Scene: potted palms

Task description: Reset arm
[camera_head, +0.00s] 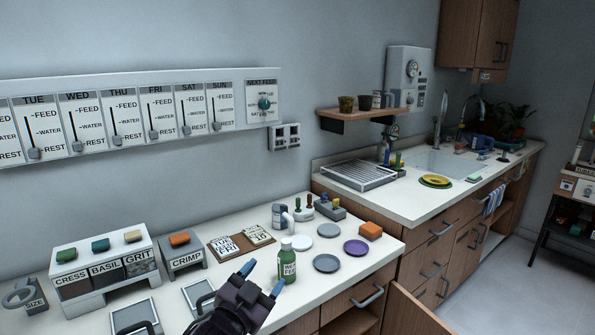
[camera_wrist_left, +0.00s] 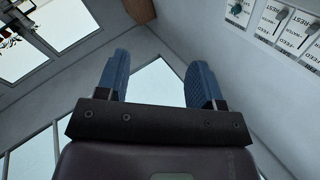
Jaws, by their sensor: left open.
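My left gripper (camera_head: 262,280) is above the front of the low counter in the head view, with its blue fingertips apart and nothing between them. It is just left of a green bottle (camera_head: 287,262) labelled WEED FEED; I cannot tell whether they touch. In the left wrist view the two blue fingers of the left gripper (camera_wrist_left: 158,82) are spread, with only wall and a bright pane beyond them. My right gripper is not in view.
The counter holds a CRESS, BASIL and GRIT box (camera_head: 104,262), a CRIMP box (camera_head: 182,257), a purple disc (camera_head: 356,247) and an orange block (camera_head: 371,230). A cabinet door (camera_head: 412,312) stands open at the lower right. A weekday slider panel (camera_head: 140,115) is on the wall.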

